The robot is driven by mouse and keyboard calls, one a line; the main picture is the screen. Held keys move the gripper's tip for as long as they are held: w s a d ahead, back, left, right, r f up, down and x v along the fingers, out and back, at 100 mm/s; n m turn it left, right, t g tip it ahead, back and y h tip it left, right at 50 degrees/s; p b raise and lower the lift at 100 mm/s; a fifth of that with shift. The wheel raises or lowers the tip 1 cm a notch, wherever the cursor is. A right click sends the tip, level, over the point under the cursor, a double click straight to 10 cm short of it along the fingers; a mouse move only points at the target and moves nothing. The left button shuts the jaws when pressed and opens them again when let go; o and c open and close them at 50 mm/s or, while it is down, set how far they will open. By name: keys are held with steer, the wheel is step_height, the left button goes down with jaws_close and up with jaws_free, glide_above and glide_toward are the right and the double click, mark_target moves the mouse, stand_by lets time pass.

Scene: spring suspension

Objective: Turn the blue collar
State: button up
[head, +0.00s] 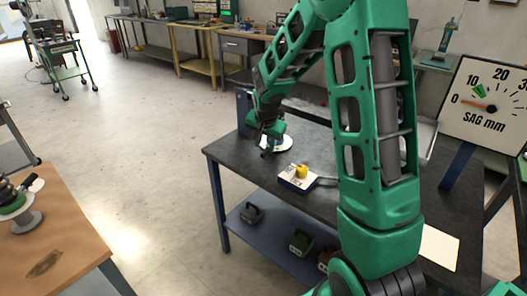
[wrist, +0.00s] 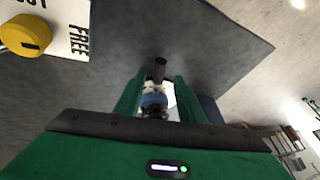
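The blue collar (wrist: 154,100) shows in the wrist view between the two green fingers of my gripper (wrist: 157,98). A light gap shows between the collar and the right finger, so the fingers look open around it or just short of it. A dark post (wrist: 158,68) stands in line with the collar. In the head view my gripper (head: 267,150) is low over the dark table, at a white disc (head: 283,143); the collar is hidden there. The SAG mm dial (head: 490,100) has its orange needle near 0, below a green band near 10.
A white box (head: 297,182) with a yellow knob (head: 302,171) stands close to my gripper; the wrist view shows the knob (wrist: 25,36) beside the word FREE. The dark table (head: 235,150) is clear at its left. A wooden bench (head: 60,240) holds another spring assembly (head: 18,205).

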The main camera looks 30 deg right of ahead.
mark_target(265, 151)
steer(key=shift+x, duration=2.1)
jaws_close()
